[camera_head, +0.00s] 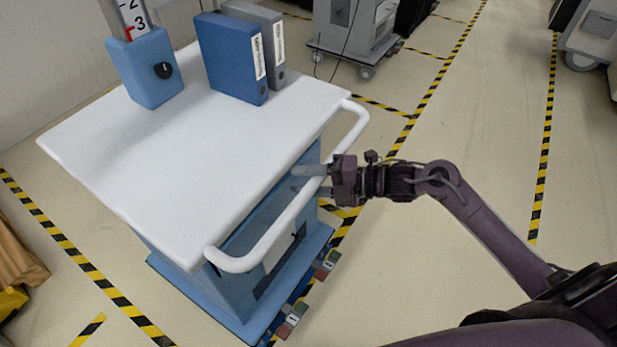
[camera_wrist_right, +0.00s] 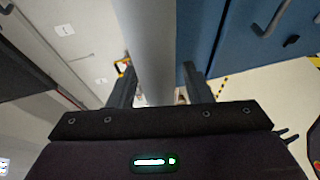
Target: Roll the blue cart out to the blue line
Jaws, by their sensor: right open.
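The blue cart (camera_head: 215,275) has a white top (camera_head: 150,190) and stands at the left in the head view. Its white push handle (camera_head: 285,222) runs along the cart's right side. My right gripper (camera_head: 311,181) is at the handle, with its fingers pointing toward the cart. In the right wrist view the handle bar (camera_wrist_right: 166,45) passes between the open fingers (camera_wrist_right: 158,82), beside the blue cart body (camera_wrist_right: 225,45). No blue line can be made out for certain on the floor. My left gripper is not in view.
On the cart top stand a blue box (camera_head: 147,75), a blue binder (camera_head: 230,65) and a grey binder (camera_head: 272,45). Yellow-black tape (camera_head: 430,95) marks the floor. Another cart (camera_head: 350,30) stands behind. Small coloured blocks (camera_head: 290,322) lie by the base. Floor at right is clear.

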